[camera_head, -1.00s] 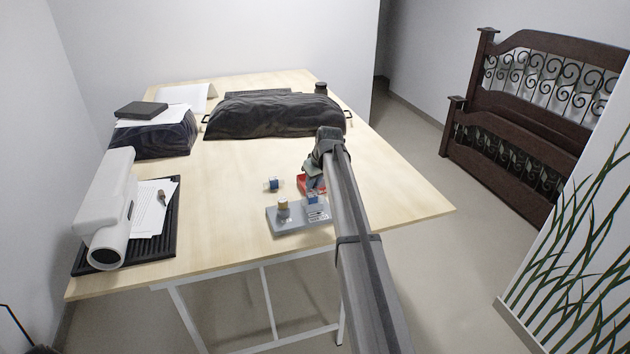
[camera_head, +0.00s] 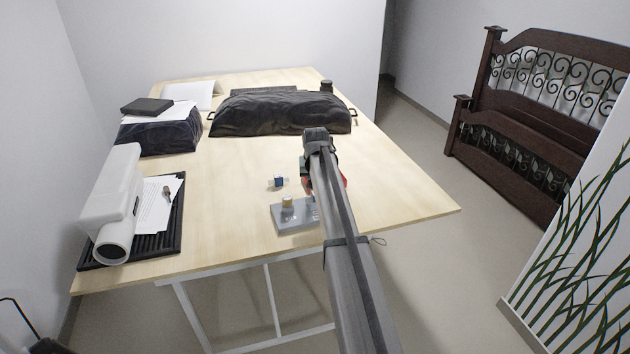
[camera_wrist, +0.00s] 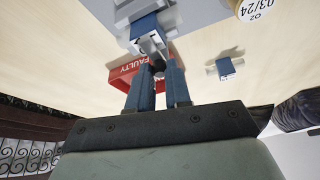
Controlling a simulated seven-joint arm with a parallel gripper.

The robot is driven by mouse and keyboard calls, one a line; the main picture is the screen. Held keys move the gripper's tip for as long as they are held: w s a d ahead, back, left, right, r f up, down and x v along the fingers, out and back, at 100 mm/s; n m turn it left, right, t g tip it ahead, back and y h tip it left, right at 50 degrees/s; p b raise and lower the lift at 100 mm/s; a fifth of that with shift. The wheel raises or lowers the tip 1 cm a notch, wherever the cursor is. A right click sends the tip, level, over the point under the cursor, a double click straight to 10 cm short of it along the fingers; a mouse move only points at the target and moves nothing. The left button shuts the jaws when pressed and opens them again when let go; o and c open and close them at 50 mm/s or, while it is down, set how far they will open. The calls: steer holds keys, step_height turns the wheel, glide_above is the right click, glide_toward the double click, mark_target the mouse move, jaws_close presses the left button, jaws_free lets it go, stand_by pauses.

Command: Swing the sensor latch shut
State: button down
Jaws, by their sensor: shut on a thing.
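The grey base plate (camera_head: 291,221) lies near the table's front edge; my arm covers its right part. In the wrist view, a blue block with a pale metal latch (camera_wrist: 150,42) is on this plate (camera_wrist: 195,14). My gripper (camera_wrist: 159,68) has its two blue fingers at the latch's near end, shut on it with a dark round part between the tips. The exact grip is partly hidden. A tan-topped cylinder (camera_head: 287,203) stands on the plate; its label reads "O2 03/24" in the wrist view (camera_wrist: 254,9).
A red tray marked "FAULTY" (camera_wrist: 124,74) lies beside the fingers. A loose blue-and-white part (camera_head: 279,182) is on the table behind the plate. A white device (camera_head: 112,200) on a black mat stands at left, a dark covered bulk (camera_head: 280,113) at the back. The middle of the table is clear.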

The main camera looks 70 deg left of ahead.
stand_by(0.3)
steer(key=c, duration=1.1)
jaws_free()
steer(key=shift+o, duration=0.2)
steer(key=shift+r, duration=0.1)
steer(key=v, duration=1.3)
steer(key=shift+r, duration=0.25)
steer(key=shift+d, duration=0.1)
